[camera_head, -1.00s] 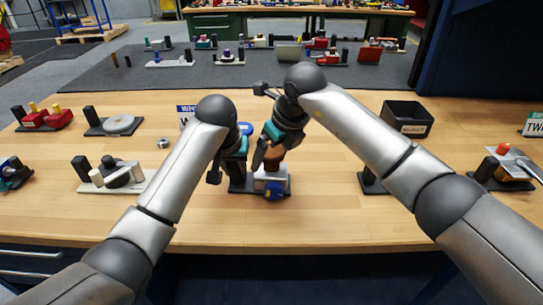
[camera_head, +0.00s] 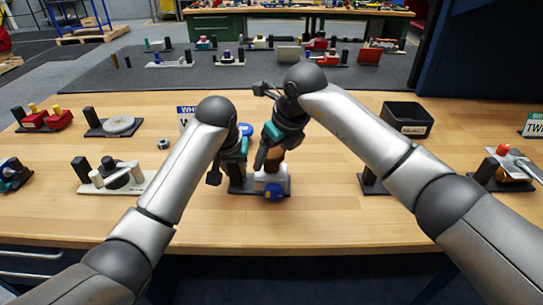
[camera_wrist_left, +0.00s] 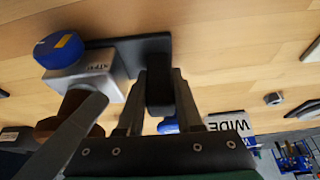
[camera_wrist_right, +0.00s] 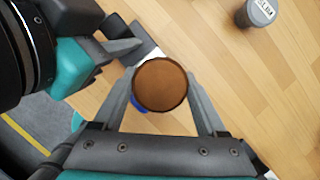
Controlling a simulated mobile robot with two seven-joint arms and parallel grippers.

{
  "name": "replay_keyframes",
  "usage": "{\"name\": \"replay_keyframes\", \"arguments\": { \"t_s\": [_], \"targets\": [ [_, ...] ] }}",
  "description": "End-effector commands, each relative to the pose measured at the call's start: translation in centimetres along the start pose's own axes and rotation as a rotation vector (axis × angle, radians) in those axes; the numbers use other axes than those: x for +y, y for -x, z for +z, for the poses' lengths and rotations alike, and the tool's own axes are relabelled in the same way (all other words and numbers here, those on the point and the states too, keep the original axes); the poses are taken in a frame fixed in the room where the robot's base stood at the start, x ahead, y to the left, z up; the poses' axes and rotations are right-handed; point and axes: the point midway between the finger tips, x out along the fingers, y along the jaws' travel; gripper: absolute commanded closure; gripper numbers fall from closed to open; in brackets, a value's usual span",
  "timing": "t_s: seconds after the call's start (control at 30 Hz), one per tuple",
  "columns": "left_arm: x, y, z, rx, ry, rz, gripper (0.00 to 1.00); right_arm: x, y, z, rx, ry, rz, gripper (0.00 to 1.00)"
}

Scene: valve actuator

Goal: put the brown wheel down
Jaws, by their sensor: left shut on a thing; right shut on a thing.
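The brown wheel (camera_wrist_right: 160,84) sits between the fingers of my right gripper (camera_wrist_right: 158,92), which is shut on it. In the head view the brown wheel (camera_head: 274,158) is just above the light grey valve body (camera_head: 271,179), which has a blue knob (camera_head: 274,192) at its front. Whether wheel and body touch is hidden. The body is on a black base plate (camera_head: 241,187). My left gripper (camera_wrist_left: 158,95) is shut on the black upright post (camera_wrist_left: 160,82) of that plate. The left wrist view also shows part of the brown wheel (camera_wrist_left: 47,127), partly behind a right gripper finger.
A black bin (camera_head: 407,117) stands at the back right. Other fixtures stand at the left, including a white-based one (camera_head: 115,177), and one with a red knob (camera_head: 503,150) at the right. A small nut (camera_head: 163,144) lies behind. The wood in front is clear.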

Motion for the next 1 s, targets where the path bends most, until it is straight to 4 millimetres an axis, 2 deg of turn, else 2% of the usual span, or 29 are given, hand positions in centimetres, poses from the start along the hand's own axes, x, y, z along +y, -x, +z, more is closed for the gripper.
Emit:
{"name": "replay_keyframes", "arguments": {
  "t_s": [0.03, 0.4, 0.5, 0.67, 0.83, 1.0],
  "targets": [
    [0.0, -0.5, 0.6, -0.017, 0.001, -0.002, 1.00, 0.0, 0.6, 0.4, -0.006, 0.002, -0.002, 0.92],
    [0.0, -0.5, 0.6, -0.018, 0.001, -0.003, 1.00, -0.1, 7.1, 3.0, -0.007, 0.002, -0.005, 0.92],
    [0.0, -0.5, 0.6, -0.018, 0.002, -0.003, 1.00, -0.1, 8.2, 3.5, -0.006, 0.001, -0.004, 0.92],
    [0.0, -0.5, 0.6, -0.018, 0.002, -0.003, 1.00, -0.1, 9.1, 3.8, -0.004, 0.000, -0.002, 0.92],
    [-0.1, -0.5, 0.6, -0.018, 0.002, -0.003, 1.00, -1.6, 8.8, 2.1, -0.003, 0.001, 0.005, 0.92],
    [-0.1, -0.5, 0.6, -0.018, 0.002, -0.003, 1.00, -4.5, 8.2, -1.7, -0.007, 0.014, 0.016, 0.92]
  ]
}}
